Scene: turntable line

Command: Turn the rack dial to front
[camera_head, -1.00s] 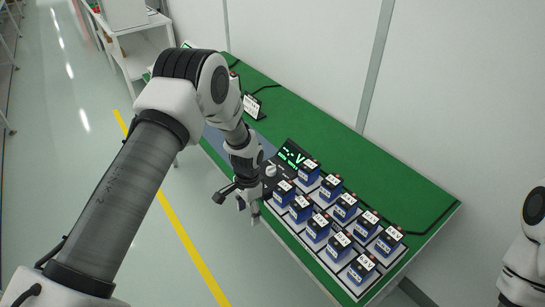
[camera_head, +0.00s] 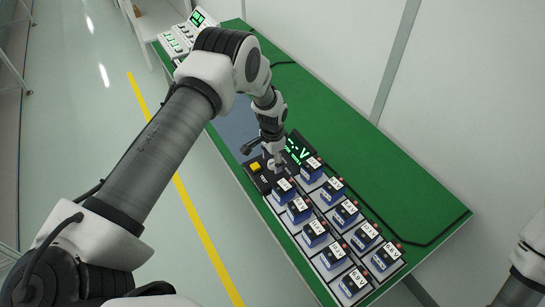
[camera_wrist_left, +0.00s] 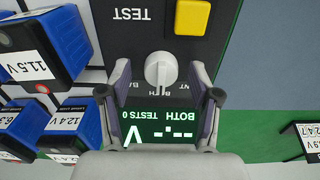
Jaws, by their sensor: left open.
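The rack dial (camera_wrist_left: 160,72) is a white knob on a dark panel (camera_wrist_left: 130,45). In the left wrist view it stands between the two fingers of my open left gripper (camera_wrist_left: 160,78), with a gap on each side. Its narrow end points at the upside-down label BOTH. Partly covered labels end in NT on the right and start with BA on the left. The green display (camera_wrist_left: 155,128) reads BOTH, TESTS 0 and dashes with V. In the head view my left gripper (camera_head: 274,160) is over the panel by the display (camera_head: 298,148) and mostly hides the dial.
A yellow TEST button (camera_wrist_left: 188,15) is close to the dial; it also shows in the head view (camera_head: 255,167). Several blue batteries (camera_head: 312,232) with voltage labels stand in the rack beside the panel. The green table (camera_head: 400,165) is clear towards the wall.

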